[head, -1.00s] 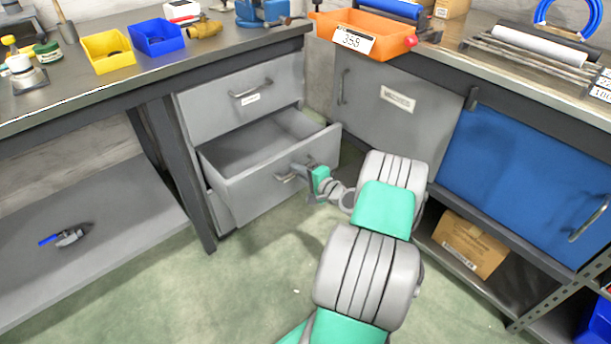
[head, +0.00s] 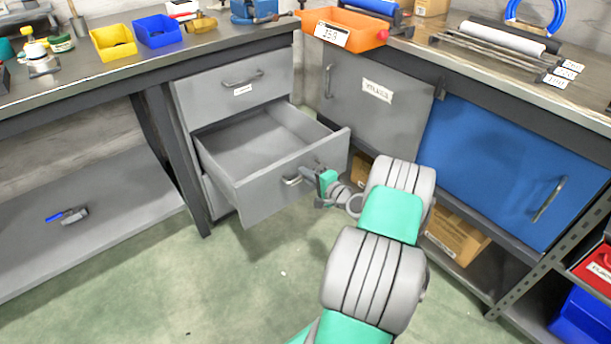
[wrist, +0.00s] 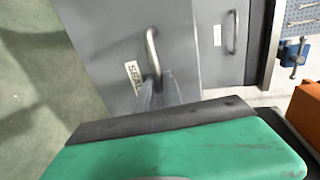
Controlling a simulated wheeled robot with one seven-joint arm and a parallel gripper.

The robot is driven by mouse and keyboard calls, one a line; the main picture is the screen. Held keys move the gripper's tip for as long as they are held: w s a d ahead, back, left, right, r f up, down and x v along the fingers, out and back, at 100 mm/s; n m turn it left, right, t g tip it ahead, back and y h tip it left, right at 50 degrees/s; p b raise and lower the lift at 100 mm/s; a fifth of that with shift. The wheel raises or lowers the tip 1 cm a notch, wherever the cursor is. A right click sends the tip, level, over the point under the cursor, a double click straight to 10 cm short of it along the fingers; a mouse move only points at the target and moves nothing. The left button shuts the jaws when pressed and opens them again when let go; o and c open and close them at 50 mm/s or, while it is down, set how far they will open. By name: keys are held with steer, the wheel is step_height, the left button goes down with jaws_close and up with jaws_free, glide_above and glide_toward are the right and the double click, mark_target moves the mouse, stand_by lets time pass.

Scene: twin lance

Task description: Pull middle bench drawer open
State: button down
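The middle bench drawer (head: 262,200) is grey and stands well out from the bench, its inside empty in the head view. Its bar handle (head: 296,180) is on the front face. My gripper (head: 308,176) is at that handle. In the wrist view the handle (wrist: 152,52) runs down to my gripper's fingers (wrist: 158,90), which meet its lower end beside a label on the drawer front. The fingers appear closed around the bar, though the grip itself is partly hidden.
A closed upper drawer (head: 236,92) sits above, and part of a lower drawer shows below. A grey cabinet door (head: 372,100) and a blue door (head: 510,170) stand to the right. Green floor (head: 240,290) in front of the drawer is clear.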

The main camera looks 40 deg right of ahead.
steer(key=c, duration=1.8)
jaws_free()
steer(key=shift+o, duration=0.2)
steer(key=s+r+p, duration=0.1)
steer(key=s+p, duration=0.1)
steer(key=s, duration=0.5)
steer(key=shift+s+r, duration=0.25)
steer(key=shift+s, duration=0.05)
